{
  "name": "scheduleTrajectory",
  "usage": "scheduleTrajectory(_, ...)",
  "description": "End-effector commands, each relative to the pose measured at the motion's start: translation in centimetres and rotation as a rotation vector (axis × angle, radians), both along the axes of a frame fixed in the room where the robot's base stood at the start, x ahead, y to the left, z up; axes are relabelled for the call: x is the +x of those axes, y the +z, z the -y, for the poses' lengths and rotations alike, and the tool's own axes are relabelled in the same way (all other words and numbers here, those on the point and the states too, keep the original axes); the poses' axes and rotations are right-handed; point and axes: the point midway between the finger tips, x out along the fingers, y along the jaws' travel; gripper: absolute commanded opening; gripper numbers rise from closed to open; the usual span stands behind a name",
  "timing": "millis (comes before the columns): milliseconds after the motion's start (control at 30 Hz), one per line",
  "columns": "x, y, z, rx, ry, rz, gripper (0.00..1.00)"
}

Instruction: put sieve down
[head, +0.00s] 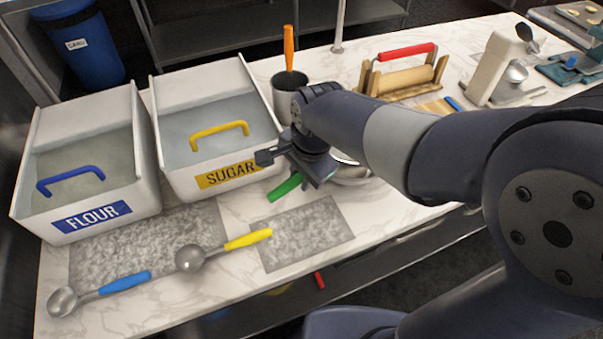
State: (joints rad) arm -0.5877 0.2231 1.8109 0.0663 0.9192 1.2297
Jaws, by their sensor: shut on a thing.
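The sieve's green handle (285,187) sticks out to the lower left from under my gripper (292,167), just in front of the sugar bin. A round metal part (352,175), apparently the sieve's bowl, shows in part to the right, under my arm. My gripper is shut on the sieve, above the right-hand grey speckled mat (303,233). My arm and wrist hide the grip itself and much of the bowl. I cannot tell whether the sieve touches the worktop.
The flour bin (92,217) and sugar bin (230,177) stand at the left. A blue-handled scoop (125,283) and a yellow-handled scoop (248,239) lie in front. The right-hand mat looks bare.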

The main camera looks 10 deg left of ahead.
Motion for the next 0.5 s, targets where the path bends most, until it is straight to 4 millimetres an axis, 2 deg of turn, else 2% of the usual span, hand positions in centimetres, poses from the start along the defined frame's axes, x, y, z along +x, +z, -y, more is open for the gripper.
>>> scheduleTrajectory(333, 0.04, -0.76, -0.02, 0.001, 0.001, 0.002, 0.00)
scheduleTrajectory(367, 0.01, -0.79, -0.01, 0.000, 0.000, 0.000, 0.23)
scheduleTrajectory(500, 0.01, -0.78, 0.00, 0.000, 0.000, 0.000, 0.34)
